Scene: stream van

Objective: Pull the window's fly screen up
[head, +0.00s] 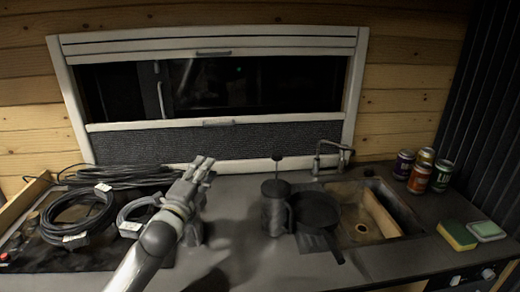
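The window (270,85) is set in the wood wall in a white frame. Its fly screen (220,143) is a dark grey mesh across the lower part of the opening. A white bar with a small handle (222,122) runs along the screen's top edge. Dark glass shows above that bar. My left gripper (203,167) is in front of and below the screen, over the counter, pointing towards the window. Its fingertips look apart with nothing between them, and it appears clear of the handle. My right gripper is not in view.
A French press (275,207) and a dark pan (316,211) stand right of my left arm. The sink (362,228) has a tap (330,155) behind it. Coiled cables (75,218) lie at left. Several cans (418,178) and a sponge (457,235) are at right.

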